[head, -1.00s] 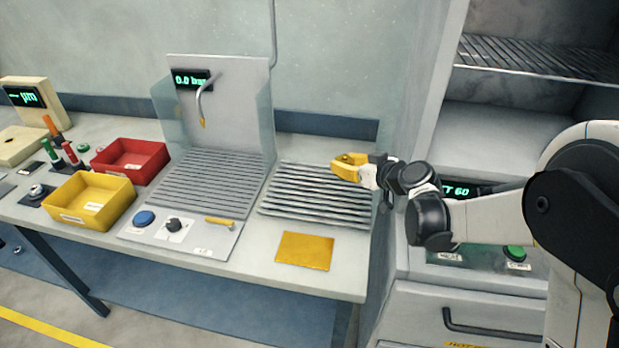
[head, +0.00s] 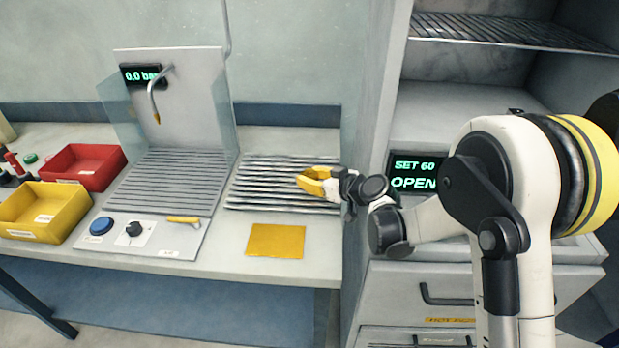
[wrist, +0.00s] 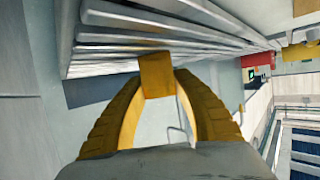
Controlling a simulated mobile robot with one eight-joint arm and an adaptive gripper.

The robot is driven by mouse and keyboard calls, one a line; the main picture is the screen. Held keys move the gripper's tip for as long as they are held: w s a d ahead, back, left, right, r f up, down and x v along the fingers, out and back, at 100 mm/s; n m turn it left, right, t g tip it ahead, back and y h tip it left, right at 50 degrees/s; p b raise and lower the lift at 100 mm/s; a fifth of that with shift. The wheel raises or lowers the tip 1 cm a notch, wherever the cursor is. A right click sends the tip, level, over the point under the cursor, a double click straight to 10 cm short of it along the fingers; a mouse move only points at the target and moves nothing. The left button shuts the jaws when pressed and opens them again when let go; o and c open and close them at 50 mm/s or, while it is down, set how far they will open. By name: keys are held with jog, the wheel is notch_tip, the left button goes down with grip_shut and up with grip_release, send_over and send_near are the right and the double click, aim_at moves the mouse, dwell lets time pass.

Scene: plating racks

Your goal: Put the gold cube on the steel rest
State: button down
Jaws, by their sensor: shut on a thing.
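My gripper (head: 306,182) has yellow fingers and is shut on the gold cube (wrist: 157,75), which sits between the fingertips in the wrist view. In the head view the cube is hard to tell from the yellow fingers. The steel rest (head: 262,186) appears to be the slatted grey rack on the bench. My gripper is over its right part in the head view. The slats (wrist: 150,22) fill the top of the wrist view, just beyond the cube. I cannot tell whether the cube touches them.
A flat gold square (head: 275,241) lies in front of the rack. A ribbed station (head: 178,182) with a spout stands to its left, then red (head: 85,166) and yellow (head: 42,212) bins. A grey cabinet (head: 370,120) with an open compartment stands close on the right.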

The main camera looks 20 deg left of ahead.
jog(key=shift+f, duration=0.25)
jog(key=c, duration=1.1)
grip_release()
jog(key=shift+o, duration=0.2)
jog(key=shift+r, duration=0.1)
jog(key=shift+s+d+r, duration=0.1)
jog(key=shift+d+r, duration=0.1)
jog(key=shift+r, duration=0.1)
jog(key=p+v, duration=0.3)
jog(key=v, duration=0.8)
jog(key=shift+d, duration=0.2)
